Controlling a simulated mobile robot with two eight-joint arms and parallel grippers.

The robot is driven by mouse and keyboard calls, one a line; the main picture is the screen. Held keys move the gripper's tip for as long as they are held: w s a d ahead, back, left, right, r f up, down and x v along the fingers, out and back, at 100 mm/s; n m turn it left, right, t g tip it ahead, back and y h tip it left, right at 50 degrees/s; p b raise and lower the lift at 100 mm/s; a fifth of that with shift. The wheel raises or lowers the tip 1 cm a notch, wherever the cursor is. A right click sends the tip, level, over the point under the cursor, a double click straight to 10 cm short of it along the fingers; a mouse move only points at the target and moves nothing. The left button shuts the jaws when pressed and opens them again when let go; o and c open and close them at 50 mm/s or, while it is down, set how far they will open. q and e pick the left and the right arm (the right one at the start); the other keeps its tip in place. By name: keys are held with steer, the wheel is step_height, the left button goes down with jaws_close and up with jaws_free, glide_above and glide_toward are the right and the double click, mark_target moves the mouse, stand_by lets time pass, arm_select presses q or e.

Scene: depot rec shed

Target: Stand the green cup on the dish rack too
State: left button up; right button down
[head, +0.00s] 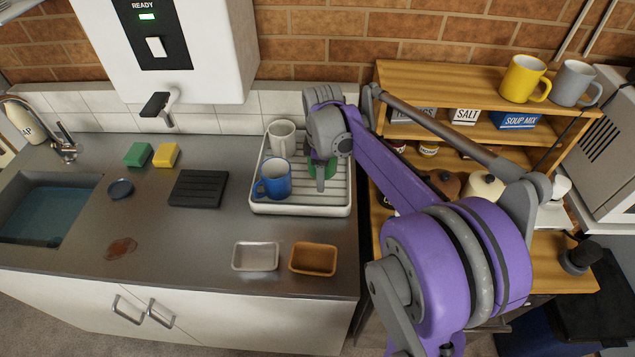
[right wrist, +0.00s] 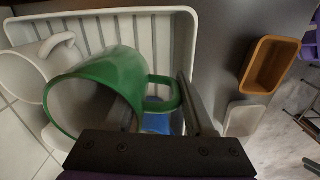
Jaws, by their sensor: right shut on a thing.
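The green cup (head: 331,167) is over or on the right part of the white dish rack (head: 300,209), mostly hidden behind my right gripper (head: 320,180) in the head view. In the right wrist view the green cup (right wrist: 101,72) is large, its open mouth towards the camera and its handle on the right. My right gripper (right wrist: 165,112) is shut on it. I cannot tell whether the cup's base touches the rack. A blue cup (head: 274,180) and a white cup (head: 281,138) stand on the rack's left side. My left gripper is out of view.
A silver tray (head: 255,257) and an orange tray (head: 313,259) lie in front of the rack. A black ribbed mat (head: 198,188) lies to its left. A wooden shelf (head: 395,75) with yellow and grey mugs stands to the right.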

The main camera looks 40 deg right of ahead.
mark_target(322, 199)
steer(key=shift+f, duration=2.85)
steer(key=shift+f, duration=0.2)
steer(key=c, duration=0.5)
jaws_free()
steer(key=shift+r, duration=0.15)
